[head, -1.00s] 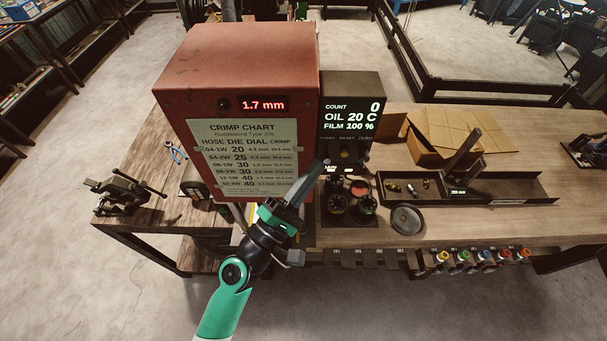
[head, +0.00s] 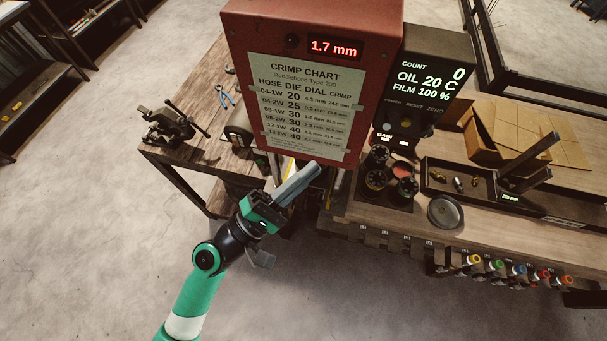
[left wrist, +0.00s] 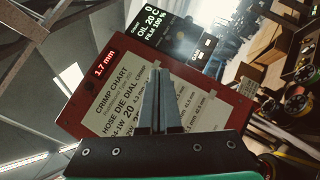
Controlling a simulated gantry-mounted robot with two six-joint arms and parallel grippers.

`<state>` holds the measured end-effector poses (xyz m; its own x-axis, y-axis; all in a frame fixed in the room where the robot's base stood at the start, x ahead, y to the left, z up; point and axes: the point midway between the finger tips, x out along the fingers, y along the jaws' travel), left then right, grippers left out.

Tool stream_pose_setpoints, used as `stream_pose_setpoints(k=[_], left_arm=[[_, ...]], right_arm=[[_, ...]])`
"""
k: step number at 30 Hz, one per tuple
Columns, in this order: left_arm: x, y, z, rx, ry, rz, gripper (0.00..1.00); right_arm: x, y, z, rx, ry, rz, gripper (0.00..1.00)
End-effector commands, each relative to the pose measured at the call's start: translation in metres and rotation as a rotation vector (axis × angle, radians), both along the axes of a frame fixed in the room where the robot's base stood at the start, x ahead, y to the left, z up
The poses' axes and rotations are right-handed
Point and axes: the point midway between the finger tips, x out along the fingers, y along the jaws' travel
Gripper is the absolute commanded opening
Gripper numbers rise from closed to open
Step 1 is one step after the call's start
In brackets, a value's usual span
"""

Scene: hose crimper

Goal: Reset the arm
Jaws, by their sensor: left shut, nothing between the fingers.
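My left gripper (head: 304,178) is shut and empty. In the head view its long grey fingers point up and right, just in front of the lower edge of the red crimper (head: 305,18). In the left wrist view the closed fingers (left wrist: 160,80) stand in front of the crimp chart (left wrist: 115,100). I cannot tell whether the fingers touch the crimper. The crimper's display (head: 335,47) reads 1.7 mm. My right arm and gripper are not in view.
A dark control box (head: 425,85) stands right of the crimper, reading count 0. Below it are several dark round dies (head: 377,180) and a grey round dish (head: 445,212). A vise (head: 172,128) sits on the bench at left. Open floor (head: 80,240) lies at lower left.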

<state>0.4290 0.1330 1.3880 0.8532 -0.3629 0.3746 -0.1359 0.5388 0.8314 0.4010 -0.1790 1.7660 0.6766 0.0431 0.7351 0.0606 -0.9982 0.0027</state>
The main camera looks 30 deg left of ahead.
Motion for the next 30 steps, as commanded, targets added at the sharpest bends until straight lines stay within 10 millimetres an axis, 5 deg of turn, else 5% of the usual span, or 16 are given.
stream_pose_setpoints(k=[20,23,25,30], left_arm=[[-0.004,0.000,0.005,0.001,-0.004,-0.003,0.00],[0.003,-0.004,0.035,0.004,-0.057,-0.014,0.00],[0.009,-0.008,0.076,0.010,-0.138,-0.023,0.00],[0.008,-0.027,0.223,0.224,-0.471,0.062,0.00]], right_arm=[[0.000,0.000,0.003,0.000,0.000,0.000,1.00],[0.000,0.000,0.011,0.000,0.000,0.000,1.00],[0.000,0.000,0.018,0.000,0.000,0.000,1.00],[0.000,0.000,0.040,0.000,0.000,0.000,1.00]])
